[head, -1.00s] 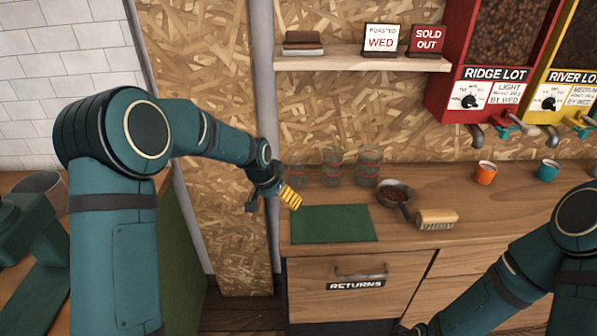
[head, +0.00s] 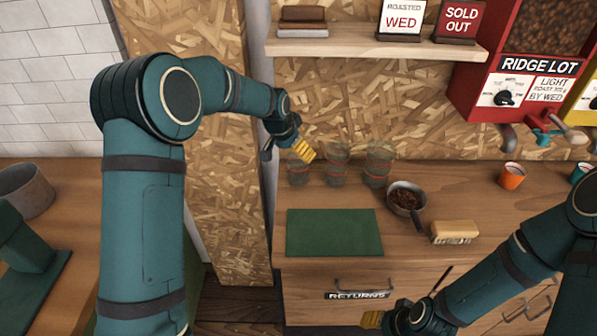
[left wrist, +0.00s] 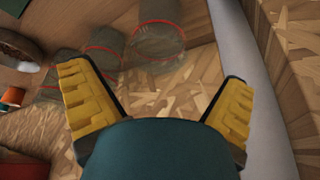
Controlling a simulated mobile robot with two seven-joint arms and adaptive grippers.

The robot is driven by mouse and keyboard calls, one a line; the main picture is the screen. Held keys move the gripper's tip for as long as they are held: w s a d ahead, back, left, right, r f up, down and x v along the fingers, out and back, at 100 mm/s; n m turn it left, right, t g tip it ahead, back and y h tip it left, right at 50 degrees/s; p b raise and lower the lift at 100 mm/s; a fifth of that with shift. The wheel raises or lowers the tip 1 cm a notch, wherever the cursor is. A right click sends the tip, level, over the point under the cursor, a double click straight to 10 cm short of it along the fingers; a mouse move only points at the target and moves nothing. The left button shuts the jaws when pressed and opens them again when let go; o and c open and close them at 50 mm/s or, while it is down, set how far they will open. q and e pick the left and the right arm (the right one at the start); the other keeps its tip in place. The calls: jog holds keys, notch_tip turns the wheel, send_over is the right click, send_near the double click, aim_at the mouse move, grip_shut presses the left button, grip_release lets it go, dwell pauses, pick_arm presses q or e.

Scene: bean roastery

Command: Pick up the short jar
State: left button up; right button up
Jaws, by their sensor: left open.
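Three clear glass jars with red rings stand in a row at the back of the counter. The left jar (head: 299,174) looks the shortest, with its top partly behind my left gripper. The middle jar (head: 337,165) and the right jar (head: 377,166) look taller. My left gripper (head: 291,154) is open and empty, in front of and above the left jar. In the left wrist view, the nearest jar (left wrist: 159,38) lies beyond the spread yellow fingers, not between them. My right gripper (head: 385,318) is low at the bottom edge; its jaws are unclear.
A green mat (head: 334,233) lies in front of the jars. A pan of beans (head: 405,197), a brush (head: 454,232) and an orange cup (head: 512,176) are to the right. A shelf (head: 370,45) hangs above, and a wooden post (head: 222,190) stands left of the counter.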

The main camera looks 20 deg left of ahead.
aim_at(298, 161)
pick_arm(q)
jog(key=shift+x, duration=3.2)
jog(key=shift+d+r, duration=0.1)
jog(key=shift+d, duration=0.05)
jog(key=c, duration=1.2)
